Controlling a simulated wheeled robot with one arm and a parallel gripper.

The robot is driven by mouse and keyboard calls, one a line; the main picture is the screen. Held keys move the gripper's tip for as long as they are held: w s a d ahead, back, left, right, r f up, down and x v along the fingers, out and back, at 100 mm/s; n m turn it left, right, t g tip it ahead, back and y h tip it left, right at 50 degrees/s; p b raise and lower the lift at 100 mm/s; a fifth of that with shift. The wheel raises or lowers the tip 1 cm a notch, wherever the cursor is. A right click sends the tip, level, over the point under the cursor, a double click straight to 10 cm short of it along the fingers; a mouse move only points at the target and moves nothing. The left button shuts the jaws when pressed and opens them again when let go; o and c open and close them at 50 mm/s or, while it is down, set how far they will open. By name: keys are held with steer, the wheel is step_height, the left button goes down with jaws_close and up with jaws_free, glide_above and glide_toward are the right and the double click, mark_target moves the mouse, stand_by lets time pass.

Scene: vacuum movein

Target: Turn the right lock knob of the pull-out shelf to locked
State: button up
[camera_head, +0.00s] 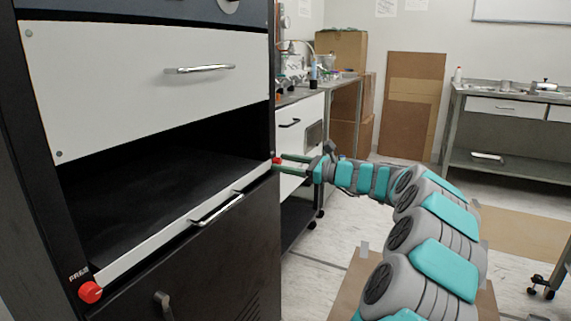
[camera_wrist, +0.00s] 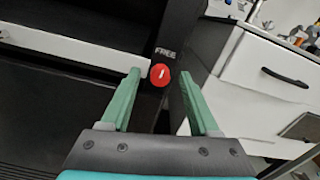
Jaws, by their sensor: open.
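The right lock knob (camera_head: 277,161) is a small red knob at the right end of the pull-out shelf (camera_head: 150,243). In the wrist view the red knob (camera_wrist: 160,75) shows a white mark, with the word FREE printed above it. My gripper (camera_head: 281,161) is at the cabinet's right front corner. In the wrist view its two green fingers (camera_wrist: 160,88) stand apart, with the knob between and just beyond their tips. I cannot tell whether they touch it. The left red knob (camera_head: 91,292) sits at the shelf's left end, also beside a FREE label.
A white drawer (camera_head: 150,80) with a bar handle is above the dark shelf opening. The shelf's front handle (camera_head: 217,209) sticks out left of my gripper. A white drawer unit (camera_wrist: 265,80) stands close on the right. Open floor lies beyond my arm.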

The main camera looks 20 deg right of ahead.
jaws_close()
stand_by(0.4)
